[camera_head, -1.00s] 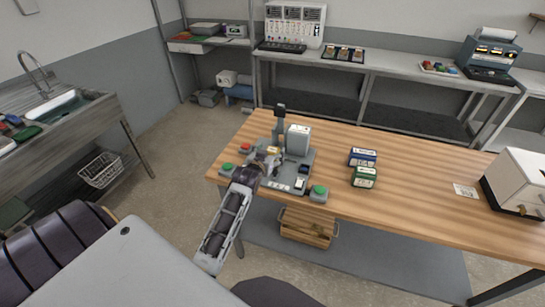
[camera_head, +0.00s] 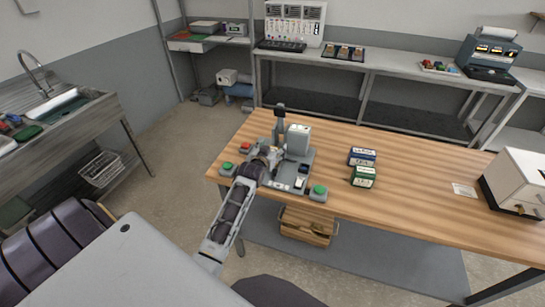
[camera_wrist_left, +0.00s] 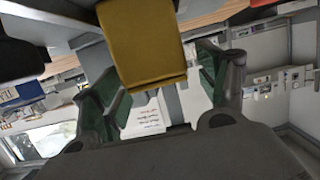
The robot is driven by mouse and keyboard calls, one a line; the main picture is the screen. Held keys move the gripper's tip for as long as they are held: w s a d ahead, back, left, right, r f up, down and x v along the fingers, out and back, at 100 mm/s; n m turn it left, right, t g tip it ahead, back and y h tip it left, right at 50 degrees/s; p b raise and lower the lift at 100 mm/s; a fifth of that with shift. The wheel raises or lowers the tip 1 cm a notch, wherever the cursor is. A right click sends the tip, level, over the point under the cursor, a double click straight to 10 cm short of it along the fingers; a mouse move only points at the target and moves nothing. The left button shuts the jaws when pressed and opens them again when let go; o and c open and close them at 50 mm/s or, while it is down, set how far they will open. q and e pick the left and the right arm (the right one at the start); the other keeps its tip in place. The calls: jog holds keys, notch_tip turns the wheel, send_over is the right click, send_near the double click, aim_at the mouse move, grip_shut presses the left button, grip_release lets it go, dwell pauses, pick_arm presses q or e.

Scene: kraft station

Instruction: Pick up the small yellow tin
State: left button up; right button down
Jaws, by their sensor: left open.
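The yellow tin (camera_wrist_left: 145,45) fills the top middle of the left wrist view, upright-edged and close to the camera. My left gripper (camera_wrist_left: 160,84) is open, with one green-padded finger on either side of the tin's near end; I cannot tell whether the pads touch it. In the head view my left gripper (camera_head: 267,158) is over the grey fixture (camera_head: 305,160) on the wooden table, and it mostly hides the tin there. My right gripper is not in view.
A pale box-shaped unit (camera_head: 298,139) and a dark upright post (camera_head: 280,120) stand close beside the gripper. Green buttons (camera_head: 318,190) flank the fixture. Blue (camera_head: 361,156) and green (camera_head: 363,177) boxes sit to the right.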

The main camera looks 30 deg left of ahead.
aim_at(272, 149)
pick_arm(q)
jog(key=c, duration=1.3)
jog(key=shift+r, duration=0.1)
notch_tip(272, 149, up, 10)
jog(key=b, duration=0.1)
